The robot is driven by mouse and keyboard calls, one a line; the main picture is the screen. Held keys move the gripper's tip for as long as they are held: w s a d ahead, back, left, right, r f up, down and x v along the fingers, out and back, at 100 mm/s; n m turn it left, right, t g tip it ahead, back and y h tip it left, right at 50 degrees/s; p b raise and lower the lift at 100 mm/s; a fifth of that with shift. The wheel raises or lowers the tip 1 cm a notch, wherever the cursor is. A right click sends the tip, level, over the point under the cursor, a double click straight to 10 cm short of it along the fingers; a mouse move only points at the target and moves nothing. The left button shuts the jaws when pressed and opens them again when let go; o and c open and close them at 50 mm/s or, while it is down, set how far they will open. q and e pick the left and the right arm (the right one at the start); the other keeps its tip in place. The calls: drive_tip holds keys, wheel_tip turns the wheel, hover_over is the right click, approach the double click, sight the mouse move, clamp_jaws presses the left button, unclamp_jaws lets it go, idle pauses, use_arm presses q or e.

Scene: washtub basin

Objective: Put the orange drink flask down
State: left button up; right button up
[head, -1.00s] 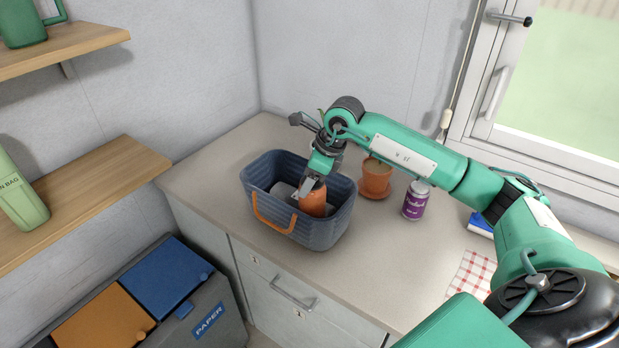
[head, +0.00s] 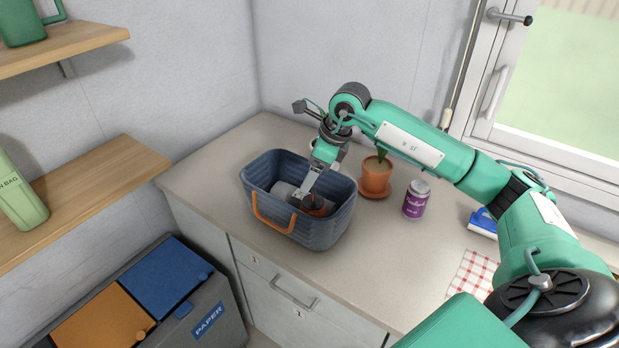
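The orange drink flask (head: 328,207) is inside the dark blue-grey basket (head: 325,236), low at its right side. Only a small orange part of it shows; the basket wall and my gripper hide the rest. My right gripper (head: 300,196) reaches down into the basket at the flask, its pale fingers pointing to the lower left. Whether the fingers still grip the flask is not clear. A grey item (head: 283,191) lies in the basket left of the fingers. My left gripper is not in view.
The basket, with an orange handle (head: 270,217), stands on the counter (head: 225,165). Right of it are a potted plant (head: 376,178), a purple can (head: 416,199), a blue-and-white item (head: 482,222) and a checked cloth (head: 472,272). The counter's left end is clear.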

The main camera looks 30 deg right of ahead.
drive_tip(key=b+v, duration=0.2)
drive_tip(key=v, duration=0.7)
drive_tip(key=shift+s, duration=0.15)
drive_tip(key=shift+d+r, duration=0.1)
drive_tip(key=shift+r, duration=0.05)
